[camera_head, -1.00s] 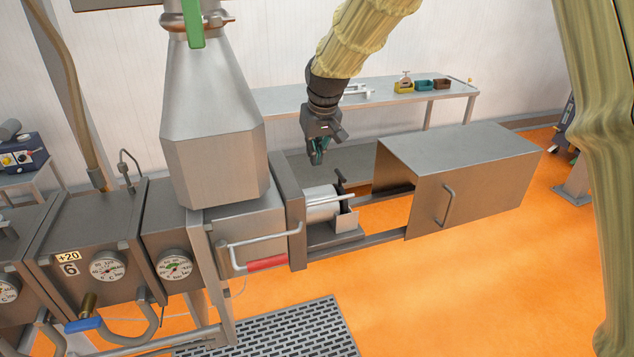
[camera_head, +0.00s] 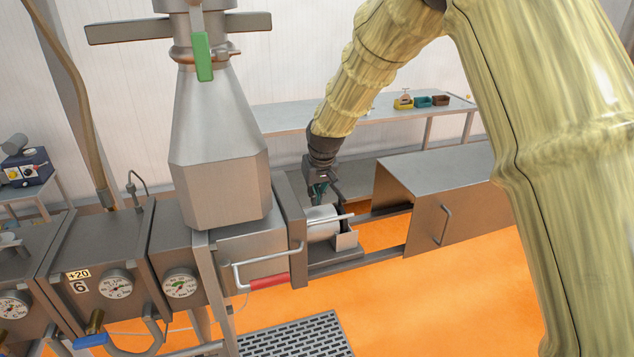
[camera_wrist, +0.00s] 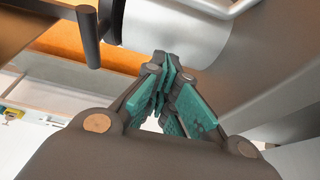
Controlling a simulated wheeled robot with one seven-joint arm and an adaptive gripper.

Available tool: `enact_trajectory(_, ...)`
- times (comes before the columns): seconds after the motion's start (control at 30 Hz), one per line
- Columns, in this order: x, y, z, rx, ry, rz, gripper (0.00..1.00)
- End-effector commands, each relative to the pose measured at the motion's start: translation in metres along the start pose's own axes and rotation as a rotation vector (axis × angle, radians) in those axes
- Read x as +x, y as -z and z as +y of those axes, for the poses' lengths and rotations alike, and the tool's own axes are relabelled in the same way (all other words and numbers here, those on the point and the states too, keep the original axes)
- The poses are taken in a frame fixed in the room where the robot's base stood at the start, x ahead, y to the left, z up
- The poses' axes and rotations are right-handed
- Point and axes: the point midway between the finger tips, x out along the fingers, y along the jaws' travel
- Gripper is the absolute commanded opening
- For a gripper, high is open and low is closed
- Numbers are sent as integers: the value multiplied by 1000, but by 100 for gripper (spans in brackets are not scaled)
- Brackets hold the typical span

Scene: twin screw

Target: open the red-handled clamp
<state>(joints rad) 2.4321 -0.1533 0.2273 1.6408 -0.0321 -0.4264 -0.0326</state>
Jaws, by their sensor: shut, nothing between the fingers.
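The clamp's red handle (camera_head: 268,282) lies at the end of a bent metal bar (camera_head: 236,272) on the front of the machine, at lower centre in the head view. My gripper (camera_head: 319,198) is behind and to the right of it, above the metal cylinder (camera_head: 322,224) beside the machine's end plate. In the wrist view my gripper's teal-padded fingers (camera_wrist: 170,82) are together with nothing between them. They point towards the cylinder and a dark peg (camera_wrist: 88,36). I cannot tell if they touch. The red handle is not visible in the wrist view.
A metal hopper (camera_head: 220,150) stands left of my gripper. A box-shaped cover (camera_head: 430,205) with a handle is to the right on rails (camera_head: 372,257). A long shelf (camera_head: 290,122) runs along the back wall. Orange floor and a grating (camera_head: 290,338) lie in front.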

Motion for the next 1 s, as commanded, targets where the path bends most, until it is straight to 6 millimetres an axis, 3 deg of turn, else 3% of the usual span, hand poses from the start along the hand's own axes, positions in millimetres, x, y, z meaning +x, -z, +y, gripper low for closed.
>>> enact_trajectory(0.17, 16, 0, -1, -1, 0, -2, 0)
enact_trajectory(0.5, 8, -34, 0, -1, 0, -2, 0)
enact_trajectory(1.0, 8, -40, 0, 0, -1, 0, 0)
